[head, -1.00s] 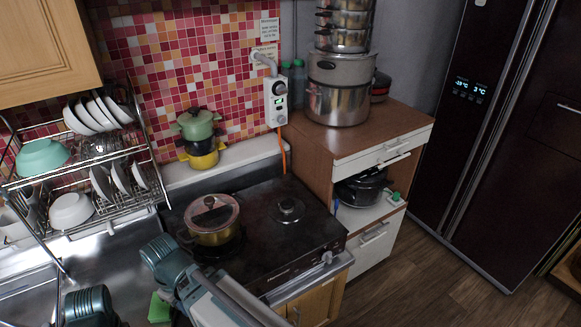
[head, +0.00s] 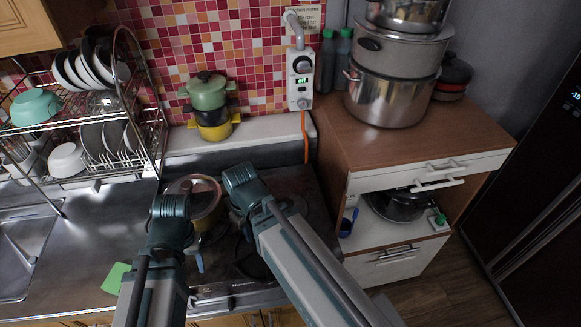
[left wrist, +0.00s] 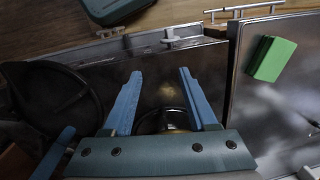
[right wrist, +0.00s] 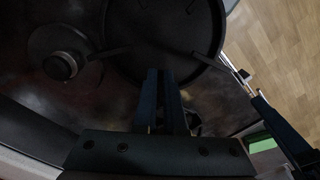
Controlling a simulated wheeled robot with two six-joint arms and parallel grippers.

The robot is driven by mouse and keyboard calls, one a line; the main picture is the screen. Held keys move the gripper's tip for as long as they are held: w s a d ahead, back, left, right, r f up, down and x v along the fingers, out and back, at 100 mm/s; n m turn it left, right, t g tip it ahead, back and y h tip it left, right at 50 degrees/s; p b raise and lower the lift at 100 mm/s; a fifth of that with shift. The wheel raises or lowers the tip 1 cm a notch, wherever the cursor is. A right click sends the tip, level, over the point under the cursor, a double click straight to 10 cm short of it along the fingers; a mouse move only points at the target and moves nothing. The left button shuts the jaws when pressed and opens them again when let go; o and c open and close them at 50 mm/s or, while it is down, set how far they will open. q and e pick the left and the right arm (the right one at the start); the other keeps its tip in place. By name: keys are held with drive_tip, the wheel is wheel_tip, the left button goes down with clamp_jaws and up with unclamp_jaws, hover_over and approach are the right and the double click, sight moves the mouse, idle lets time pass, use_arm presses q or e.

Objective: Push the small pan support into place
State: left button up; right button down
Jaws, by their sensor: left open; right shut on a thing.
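The small pan support is a dark round ring with inward prongs in the right wrist view (right wrist: 200,62). It lies off to one side of the bare burner (right wrist: 60,66), not centred around it. My right gripper (right wrist: 160,72) is shut at the ring's near rim; its fingertips partly merge with the dark metal. In the head view the ring (head: 250,262) is partly hidden by my right arm, which also hides the right fingers. A dark ring shows at the left of the left wrist view (left wrist: 55,95). My left gripper (left wrist: 157,75) is open and empty, over the hob's front.
A lidded pot (head: 205,205) stands on the hob's left burner, partly behind my arms. A green sponge (head: 116,278) lies on the counter to the left. The cabinet (head: 400,165) with large pots is to the right. Stacked small pots (head: 207,92) stand behind.

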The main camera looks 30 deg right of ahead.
use_arm(q)
drive_tip(key=o, duration=0.6)
drive_tip(key=shift+d+r+p, duration=0.1)
drive_tip(key=shift+r+p, duration=0.65)
drive_tip(key=shift+r, duration=0.05)
drive_tip(key=shift+r+p, duration=0.7)
use_arm(e)
drive_tip(key=w+d+r+g, duration=0.1)
drive_tip(key=w+d+r, duration=0.2)
drive_tip(key=w+d, duration=1.1)
drive_tip(key=shift+w, duration=0.25)
